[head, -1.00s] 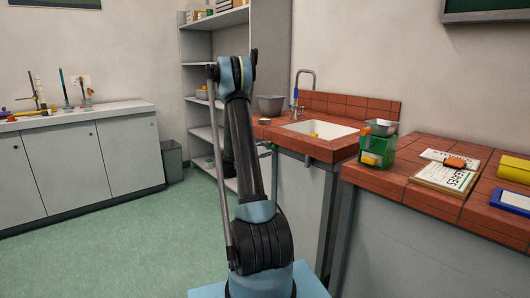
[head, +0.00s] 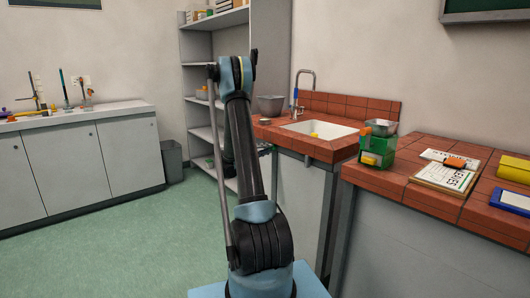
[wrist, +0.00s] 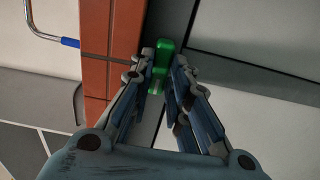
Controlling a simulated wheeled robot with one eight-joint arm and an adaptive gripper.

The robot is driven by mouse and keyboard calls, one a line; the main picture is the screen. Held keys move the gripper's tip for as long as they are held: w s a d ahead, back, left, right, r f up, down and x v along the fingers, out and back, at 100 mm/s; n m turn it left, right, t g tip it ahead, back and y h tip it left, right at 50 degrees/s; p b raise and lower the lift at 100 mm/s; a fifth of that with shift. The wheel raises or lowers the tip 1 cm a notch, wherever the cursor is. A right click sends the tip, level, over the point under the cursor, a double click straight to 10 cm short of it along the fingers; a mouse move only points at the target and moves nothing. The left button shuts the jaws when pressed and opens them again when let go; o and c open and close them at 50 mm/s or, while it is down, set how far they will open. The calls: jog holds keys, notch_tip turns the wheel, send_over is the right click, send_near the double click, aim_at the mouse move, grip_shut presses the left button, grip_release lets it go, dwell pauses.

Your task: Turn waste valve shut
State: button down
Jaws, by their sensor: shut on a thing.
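In the wrist view, my gripper (wrist: 161,92) is shut on a green handle (wrist: 164,58), which I take to be the waste valve. The handle sits between the fingertips, beside the red tiled bench edge (wrist: 97,50). Its lower part is partly hidden by the fingers, and the valve body is not clear.
A green scale (head: 377,146) with a metal pan and a clipboard (head: 444,177) are on the right bench. Shelves (head: 203,135) stand behind my arm; the floor at left is clear.

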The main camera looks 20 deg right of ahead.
jog(key=shift+s+f, duration=0.1)
jog(key=shift+f, duration=0.05)
jog(key=c, duration=1.5)
grip_release()
jog(key=v, duration=1.2)
